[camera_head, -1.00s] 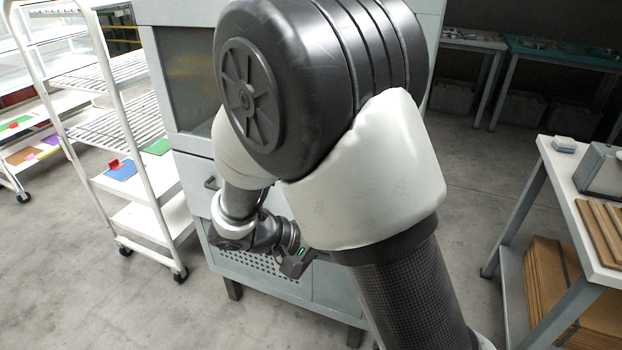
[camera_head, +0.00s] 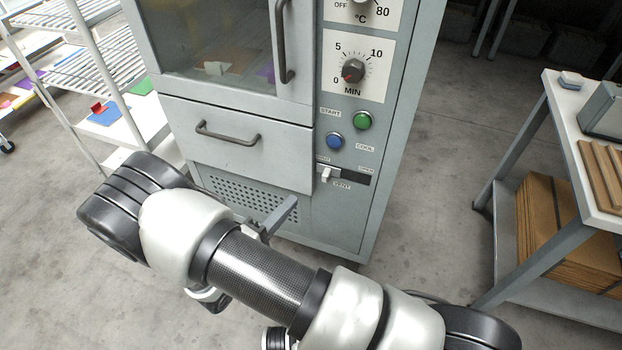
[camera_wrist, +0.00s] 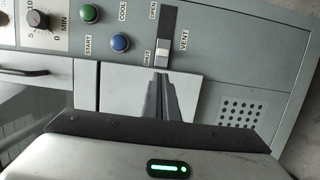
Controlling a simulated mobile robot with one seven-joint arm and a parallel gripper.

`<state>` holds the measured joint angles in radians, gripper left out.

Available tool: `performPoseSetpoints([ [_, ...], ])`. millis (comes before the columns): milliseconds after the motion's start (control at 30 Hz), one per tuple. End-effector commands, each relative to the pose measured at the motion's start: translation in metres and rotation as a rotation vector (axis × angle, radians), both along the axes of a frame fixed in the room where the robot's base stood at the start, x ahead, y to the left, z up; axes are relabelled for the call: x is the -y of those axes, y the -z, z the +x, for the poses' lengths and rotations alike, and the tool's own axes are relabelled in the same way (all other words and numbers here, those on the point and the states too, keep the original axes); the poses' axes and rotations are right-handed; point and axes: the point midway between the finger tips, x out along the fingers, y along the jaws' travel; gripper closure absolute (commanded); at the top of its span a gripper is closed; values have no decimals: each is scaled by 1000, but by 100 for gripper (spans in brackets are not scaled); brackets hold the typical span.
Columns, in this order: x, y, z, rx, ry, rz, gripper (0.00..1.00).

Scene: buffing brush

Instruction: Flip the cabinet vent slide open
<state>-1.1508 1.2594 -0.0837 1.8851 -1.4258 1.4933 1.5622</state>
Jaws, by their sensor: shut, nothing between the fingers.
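The grey cabinet (camera_head: 345,220) has a vent slide with a pale knob (camera_head: 326,173) in a short dark slot (camera_head: 354,179) on its lower right front. The knob sits at the SHUT end; the OPEN label is at the other end. In the wrist view the knob (camera_wrist: 163,52) is at the bottom of the slot (camera_wrist: 168,20), by SHUT. My gripper (camera_head: 291,203) is in front of the cabinet, below and left of the slide. In the wrist view its shut fingers (camera_wrist: 161,76) point toward the knob, with a gap visible between them in the picture.
A blue button (camera_head: 334,141), a green button (camera_head: 363,120) and a timer dial (camera_head: 353,71) are above the slide. A drawer handle (camera_head: 228,135) sticks out to the left. A white rack (camera_head: 105,75) stands left, a workbench (camera_head: 575,140) right. Floor between cabinet and bench is clear.

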Motion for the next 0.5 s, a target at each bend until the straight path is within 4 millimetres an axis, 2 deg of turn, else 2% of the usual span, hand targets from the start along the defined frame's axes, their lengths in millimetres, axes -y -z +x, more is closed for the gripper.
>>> performPoseSetpoints([
  [267, 6, 0, 8, 0, 4, 0, 100],
  [500, 30, 1, 42, -1, 6, 1, 100],
])
